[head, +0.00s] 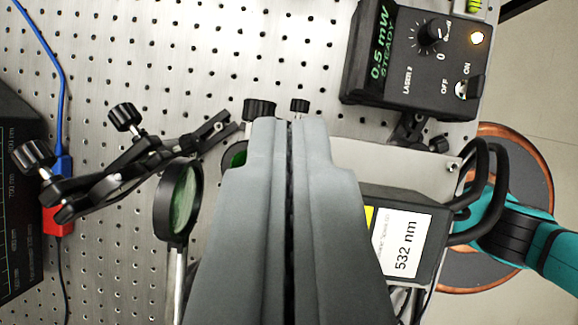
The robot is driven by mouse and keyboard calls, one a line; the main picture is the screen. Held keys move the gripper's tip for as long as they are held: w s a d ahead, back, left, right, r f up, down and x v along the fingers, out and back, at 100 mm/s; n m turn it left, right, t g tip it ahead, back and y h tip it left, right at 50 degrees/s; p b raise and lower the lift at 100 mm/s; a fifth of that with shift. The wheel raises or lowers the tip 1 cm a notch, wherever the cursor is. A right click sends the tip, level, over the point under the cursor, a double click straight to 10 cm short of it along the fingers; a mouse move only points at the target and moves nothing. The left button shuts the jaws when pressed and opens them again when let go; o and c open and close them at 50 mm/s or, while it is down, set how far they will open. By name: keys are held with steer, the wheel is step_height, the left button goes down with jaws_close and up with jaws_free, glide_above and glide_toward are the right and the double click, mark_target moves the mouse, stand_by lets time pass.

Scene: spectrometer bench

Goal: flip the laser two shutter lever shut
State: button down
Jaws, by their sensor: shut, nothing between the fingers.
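The laser two controller (413,62) is a black box at the upper right, lettered LASER 2. Its green display (380,52) reads 0.5 mW STEADY, and it carries a round knob (431,33), a lit amber lamp (477,38) and an ON/OFF toggle (462,90). A black laser head (405,235) labelled 532 nm lies right of my gripper, partly covered by it. I cannot make out a shutter lever; it may be hidden behind my fingers. My gripper (290,122) is shut and empty, reaching up the middle of the view, its tips just below two black knobs (260,110).
A green lens (182,200) on a post stands close left of my gripper. A black clamp arm with knobs (125,165) crosses the left side. A spectrum display (15,210) is at the left edge, with a blue cable (52,85). The perforated bench (190,50) is bare at top centre.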

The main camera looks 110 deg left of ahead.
steer(key=shift+r, duration=0.2)
steer(key=shift+d, duration=0.1)
step_height(320, 180, up, 8)
steer(key=a, duration=0.1)
steer(key=shift+s+a, duration=0.2)
steer(key=shift+s, duration=0.2)
stand_by(0.7)
